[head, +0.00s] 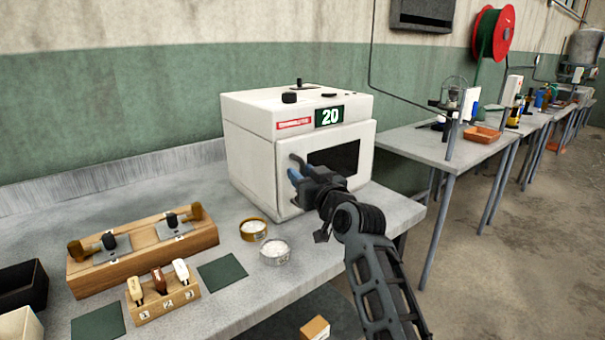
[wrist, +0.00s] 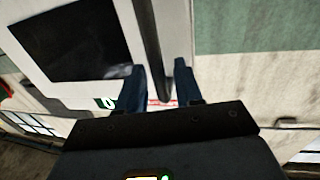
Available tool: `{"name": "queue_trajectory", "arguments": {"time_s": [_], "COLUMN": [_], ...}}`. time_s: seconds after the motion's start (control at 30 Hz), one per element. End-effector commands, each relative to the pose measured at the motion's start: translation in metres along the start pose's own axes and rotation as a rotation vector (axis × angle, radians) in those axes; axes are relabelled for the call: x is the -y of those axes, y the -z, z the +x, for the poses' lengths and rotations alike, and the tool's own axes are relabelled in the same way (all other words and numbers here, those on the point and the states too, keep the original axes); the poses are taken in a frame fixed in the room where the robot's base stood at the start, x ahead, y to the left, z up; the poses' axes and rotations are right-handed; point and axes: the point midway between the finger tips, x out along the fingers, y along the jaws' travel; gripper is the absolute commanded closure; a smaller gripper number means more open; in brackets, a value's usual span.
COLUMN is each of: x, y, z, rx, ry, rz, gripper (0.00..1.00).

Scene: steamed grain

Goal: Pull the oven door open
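The white oven (head: 262,140) stands on the grey bench with its door (head: 368,148) shut. The door has a dark window, also seen at the upper left of the wrist view. The dark door handle (head: 296,160) is an upright bar at the door's left side, partly hidden by my gripper (head: 297,177) in the head view. In the wrist view, the handle (wrist: 151,40) runs between the two blue fingers of my gripper (wrist: 160,75). The fingers are apart, with a gap beside the bar on the right. Whether either finger touches the bar is unclear.
Two small round dishes of white grain (head: 254,230) (head: 275,251) stand on the bench in front of the oven. A wooden rack (head: 145,252) and a smaller numbered block (head: 163,299) are at the left. Another table (head: 420,142) stands to the right, beyond open floor.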

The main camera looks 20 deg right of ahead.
Motion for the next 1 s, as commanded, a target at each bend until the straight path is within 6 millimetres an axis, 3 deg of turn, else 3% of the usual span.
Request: {"name": "queue_trajectory", "arguments": {"time_s": [0.37,0.7,1.0], "x": [-0.0001,-0.0001,-0.0001], "y": [0.0002,0.0001,0.0000], "z": [0.0056,0.0054,0.0053], "rx": [-0.001,-0.001,0.000], "ry": [0.000,0.000,0.000], "rz": [0.000,0.000,0.000], "gripper": [0.66,0.98,1.00]}}
